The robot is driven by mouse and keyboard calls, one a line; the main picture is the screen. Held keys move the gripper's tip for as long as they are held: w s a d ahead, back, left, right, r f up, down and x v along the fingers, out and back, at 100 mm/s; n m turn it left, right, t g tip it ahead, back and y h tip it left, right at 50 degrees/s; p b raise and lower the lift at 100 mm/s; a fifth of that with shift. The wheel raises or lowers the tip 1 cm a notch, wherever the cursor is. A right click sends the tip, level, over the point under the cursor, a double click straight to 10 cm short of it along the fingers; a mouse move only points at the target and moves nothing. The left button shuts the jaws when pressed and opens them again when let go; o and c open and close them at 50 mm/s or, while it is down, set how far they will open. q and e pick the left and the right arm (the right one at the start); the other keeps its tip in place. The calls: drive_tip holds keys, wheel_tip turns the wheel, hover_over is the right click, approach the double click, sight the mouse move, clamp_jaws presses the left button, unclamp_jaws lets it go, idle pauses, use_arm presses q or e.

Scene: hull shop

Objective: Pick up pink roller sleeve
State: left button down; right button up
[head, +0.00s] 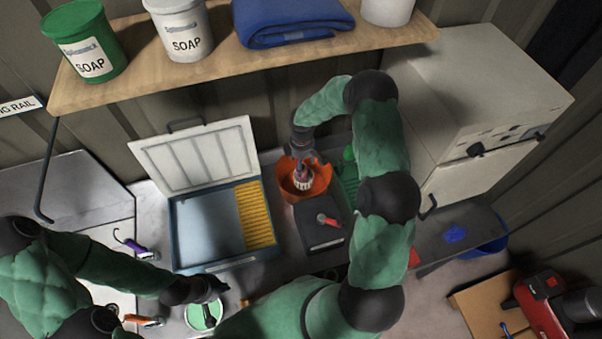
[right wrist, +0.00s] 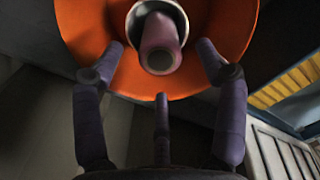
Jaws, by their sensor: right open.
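A dull pink cylinder, which looks like the pink roller sleeve (right wrist: 160,42), shows end-on in the right wrist view, with a pale ring around it and a round orange dish (right wrist: 222,30) behind. My right gripper (head: 303,160) is over this dish. In the right wrist view its fingers (right wrist: 160,75) are spread, with the sleeve between and beyond them; I see no clear contact. My left gripper (head: 207,291) is low over a can with green contents (head: 203,317); its fingers are too small to read.
The open case (head: 210,225) has a yellow ribbed insert (head: 256,214) and a raised lid (head: 197,155). A black box (head: 313,236) carries a red-handled tool (head: 327,220). A shelf (head: 240,60) with soap buckets hangs above. A white cabinet (head: 480,95) stands right.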

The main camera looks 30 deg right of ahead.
drive_tip(key=shift+w+f+p, duration=0.1)
drive_tip(key=shift+f+p, duration=0.65)
drive_tip(key=shift+f, duration=1.6)
drive_tip(key=c, duration=1.3)
